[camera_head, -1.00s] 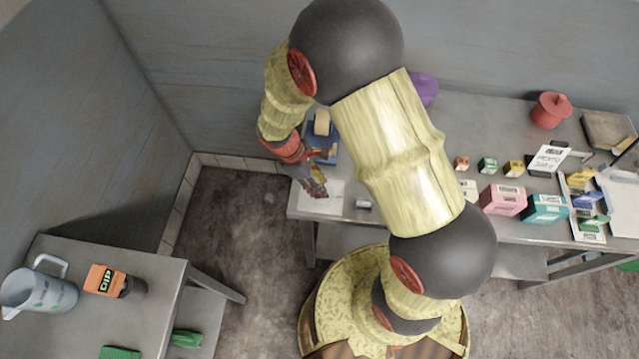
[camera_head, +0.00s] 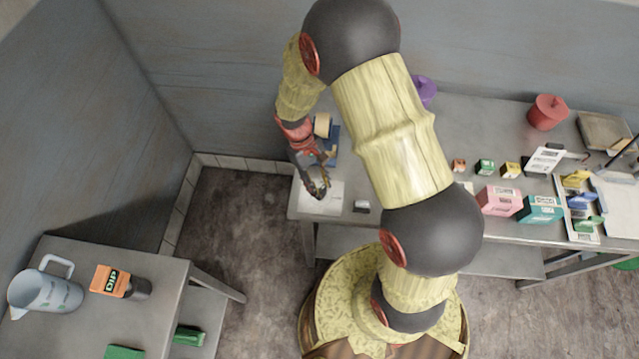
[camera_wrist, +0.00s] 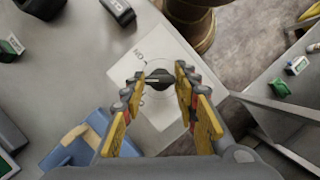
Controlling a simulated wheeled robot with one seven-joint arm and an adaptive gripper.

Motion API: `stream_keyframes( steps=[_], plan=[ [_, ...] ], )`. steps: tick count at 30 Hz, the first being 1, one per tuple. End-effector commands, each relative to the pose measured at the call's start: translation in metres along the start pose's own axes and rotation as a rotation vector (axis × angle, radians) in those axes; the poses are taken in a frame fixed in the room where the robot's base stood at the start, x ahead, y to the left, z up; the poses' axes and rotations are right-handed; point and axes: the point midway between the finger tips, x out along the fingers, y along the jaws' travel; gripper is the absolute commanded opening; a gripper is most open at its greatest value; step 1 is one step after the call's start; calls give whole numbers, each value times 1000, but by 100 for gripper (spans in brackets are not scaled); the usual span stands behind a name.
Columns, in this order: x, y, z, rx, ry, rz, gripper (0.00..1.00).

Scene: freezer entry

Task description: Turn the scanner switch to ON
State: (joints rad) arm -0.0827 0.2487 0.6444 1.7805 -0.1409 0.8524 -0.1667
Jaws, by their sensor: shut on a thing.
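The scanner switch is a small black knob (camera_wrist: 159,79) with a pale pointer line, on a white plate (camera_wrist: 176,52) marked with a circle and the letters ON. The plate also shows in the head view (camera_head: 331,203) at the left end of the long table. My gripper (camera_wrist: 161,76) is over the plate, with its yellow-padded fingers either side of the knob and shut on it. In the head view my gripper (camera_head: 321,190) partly hides the plate and the knob. The pale line lies roughly crosswise between the fingers in the wrist view.
A blue tape dispenser (camera_wrist: 85,137) stands beside the plate, close to my gripper. A small dark-and-white item (camera_head: 361,206) lies to the plate's right. Several boxes, including a pink one (camera_head: 499,199), stand further right. A separate table (camera_head: 164,300) holds a jug.

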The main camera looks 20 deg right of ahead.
Motion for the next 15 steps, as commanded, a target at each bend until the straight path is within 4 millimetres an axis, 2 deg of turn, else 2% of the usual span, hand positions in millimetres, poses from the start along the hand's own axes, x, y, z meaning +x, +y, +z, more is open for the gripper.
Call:
stream_keyframes(
  steps=[15],
  plan=[
    [0,4,1,452,1,-188,5]
  ],
)
